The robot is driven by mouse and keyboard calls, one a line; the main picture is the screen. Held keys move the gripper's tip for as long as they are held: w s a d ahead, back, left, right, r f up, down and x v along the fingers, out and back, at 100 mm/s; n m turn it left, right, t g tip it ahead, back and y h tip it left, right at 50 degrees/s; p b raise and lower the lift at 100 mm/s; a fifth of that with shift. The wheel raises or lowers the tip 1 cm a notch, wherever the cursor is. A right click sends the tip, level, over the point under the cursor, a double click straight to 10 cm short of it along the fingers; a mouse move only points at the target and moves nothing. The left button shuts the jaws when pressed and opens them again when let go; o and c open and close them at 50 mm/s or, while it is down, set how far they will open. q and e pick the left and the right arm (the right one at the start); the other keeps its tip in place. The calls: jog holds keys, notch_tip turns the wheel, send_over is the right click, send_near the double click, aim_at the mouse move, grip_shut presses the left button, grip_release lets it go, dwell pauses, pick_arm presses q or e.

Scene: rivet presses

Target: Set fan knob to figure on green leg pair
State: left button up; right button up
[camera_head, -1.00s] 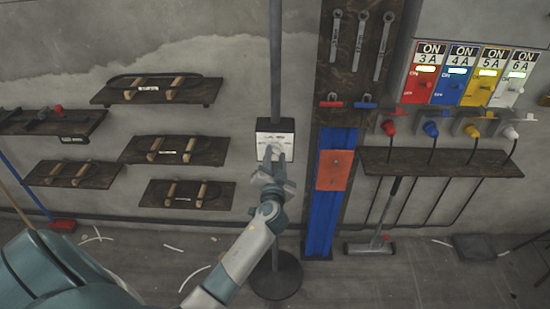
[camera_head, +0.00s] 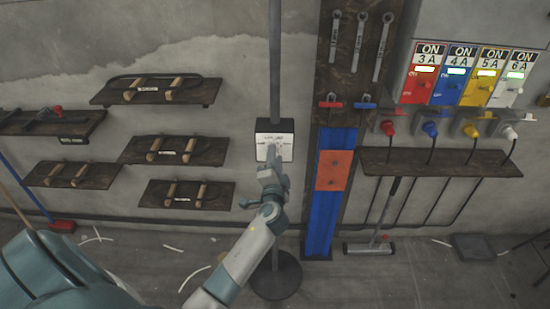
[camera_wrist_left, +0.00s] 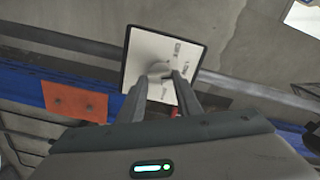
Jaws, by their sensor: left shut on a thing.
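The fan knob (camera_wrist_left: 158,69) sits on a white panel (camera_head: 286,152) in a dark frame, mounted on a grey pole. The panel fills the upper middle of the left wrist view (camera_wrist_left: 150,45) and appears tilted there. No clearly green leg pair shows. My right gripper is out of view.
Several wall shelves, one of them a low shelf (camera_head: 220,194), hold pairs of wooden legs at left. A blue strip with an orange plate (camera_head: 334,171) stands right of the pole. Coloured switches (camera_head: 455,87) are far right. The pole's round base (camera_head: 277,284) is on the floor.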

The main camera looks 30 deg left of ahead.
pick_arm(q)
jog(key=o, duration=1)
jog(key=shift+o, duration=0.2)
jog(key=shift+d, duration=0.1)
jog(key=b+v, duration=0.5)
jog(key=v, duration=1.2)
jog(key=shift+s, duration=0.2)
